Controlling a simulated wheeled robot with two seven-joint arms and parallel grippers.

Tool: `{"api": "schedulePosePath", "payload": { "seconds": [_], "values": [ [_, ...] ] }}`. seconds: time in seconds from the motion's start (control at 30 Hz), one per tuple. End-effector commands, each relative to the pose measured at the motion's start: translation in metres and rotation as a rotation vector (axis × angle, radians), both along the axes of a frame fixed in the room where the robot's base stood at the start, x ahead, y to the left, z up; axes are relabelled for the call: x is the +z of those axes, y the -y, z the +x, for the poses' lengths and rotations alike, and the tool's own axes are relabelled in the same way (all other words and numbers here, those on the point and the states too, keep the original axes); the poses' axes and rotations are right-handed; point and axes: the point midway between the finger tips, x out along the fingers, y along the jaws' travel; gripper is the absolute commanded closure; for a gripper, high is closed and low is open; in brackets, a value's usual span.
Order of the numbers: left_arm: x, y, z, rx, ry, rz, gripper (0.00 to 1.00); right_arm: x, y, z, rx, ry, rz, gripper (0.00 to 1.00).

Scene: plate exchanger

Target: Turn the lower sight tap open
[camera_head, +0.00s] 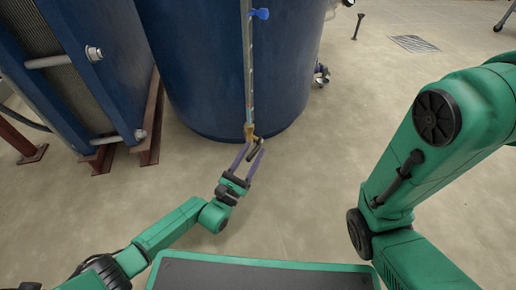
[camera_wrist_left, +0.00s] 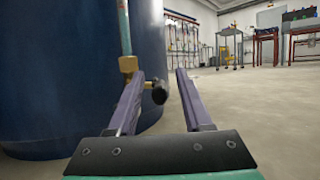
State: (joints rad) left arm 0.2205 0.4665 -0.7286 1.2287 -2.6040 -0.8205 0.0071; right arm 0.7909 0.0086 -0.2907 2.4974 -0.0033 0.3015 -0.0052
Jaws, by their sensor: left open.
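The lower sight tap is a brass body (camera_head: 249,130) at the foot of a thin sight tube on the blue tank. Its brass body (camera_wrist_left: 128,66) also shows in the left wrist view. A dark lever with a black round end (camera_wrist_left: 159,94) reaches out from it. My left gripper (camera_head: 254,149) is open at the tap. In the left wrist view, the lever's end appears between the two purple fingers (camera_wrist_left: 160,75); the left finger hides part of the tap. I cannot tell whether either finger touches the lever. My right gripper is out of view.
The sight tube (camera_head: 248,70) runs up the blue tank (camera_head: 195,60), with a blue upper tap handle (camera_head: 261,13). A blue plate exchanger (camera_head: 110,80) on brown rails stands at left. Bare floor (camera_head: 320,150) lies to the right.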

Motion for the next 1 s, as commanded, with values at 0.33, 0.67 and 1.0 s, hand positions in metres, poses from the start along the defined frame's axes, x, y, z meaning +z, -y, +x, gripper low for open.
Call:
{"api": "schedulePosePath", "payload": {
  "seconds": [0.33,0.67,1.0],
  "values": [
    [0.013,0.015,0.030,0.002,-0.001,0.000,0.50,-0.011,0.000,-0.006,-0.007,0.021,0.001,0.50],
    [0.013,0.015,0.029,0.001,-0.003,-0.001,1.00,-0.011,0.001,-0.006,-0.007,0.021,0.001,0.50],
    [0.013,0.014,0.029,0.001,-0.003,-0.001,1.00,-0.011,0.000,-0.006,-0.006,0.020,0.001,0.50]
  ]
}}
